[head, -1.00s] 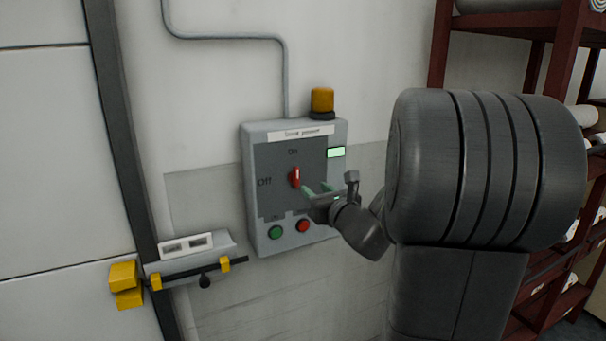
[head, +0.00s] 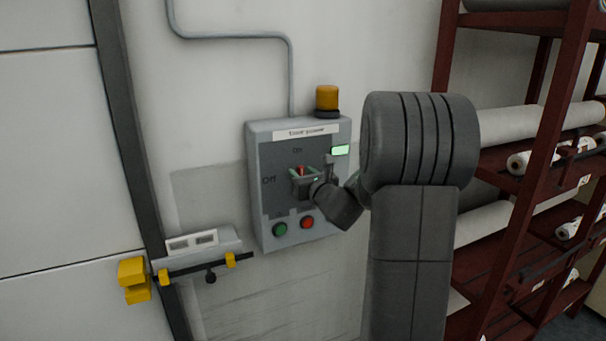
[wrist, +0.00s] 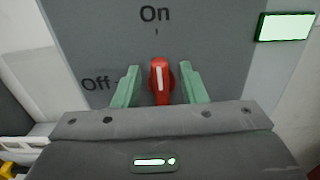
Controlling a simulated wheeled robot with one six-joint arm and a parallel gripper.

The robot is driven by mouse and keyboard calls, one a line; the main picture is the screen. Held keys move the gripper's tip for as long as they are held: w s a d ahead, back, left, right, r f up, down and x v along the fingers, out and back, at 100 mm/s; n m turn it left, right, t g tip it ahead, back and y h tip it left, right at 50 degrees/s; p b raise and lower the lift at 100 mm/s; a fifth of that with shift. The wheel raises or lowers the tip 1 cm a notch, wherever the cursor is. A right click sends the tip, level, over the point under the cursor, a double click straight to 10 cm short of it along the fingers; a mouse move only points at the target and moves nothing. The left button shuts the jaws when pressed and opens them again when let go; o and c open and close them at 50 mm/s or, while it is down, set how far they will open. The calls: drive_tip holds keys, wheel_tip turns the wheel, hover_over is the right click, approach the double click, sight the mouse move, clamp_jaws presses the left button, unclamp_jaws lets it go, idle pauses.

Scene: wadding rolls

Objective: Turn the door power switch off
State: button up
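The door power switch is a red rotary handle (wrist: 160,82) on a grey panel box (head: 258,190) on the wall. Its white mark points up to "On" in the wrist view; "Off" is printed to its left. My gripper (wrist: 160,88) is open, with one green finger on each side of the red handle. Gaps show between the handle and both fingers. In the head view my gripper (head: 302,172) covers much of the handle, and only the red top (head: 302,169) shows.
Below the switch are a green button (head: 280,229) and a red button (head: 307,222). A lit green indicator (head: 341,150) is at the panel's right, an amber lamp (head: 327,98) on top. A door bolt (head: 205,268) is lower left. A red rack (head: 500,170) with rolls stands right.

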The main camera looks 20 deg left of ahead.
drive_tip(key=c, duration=0.8)
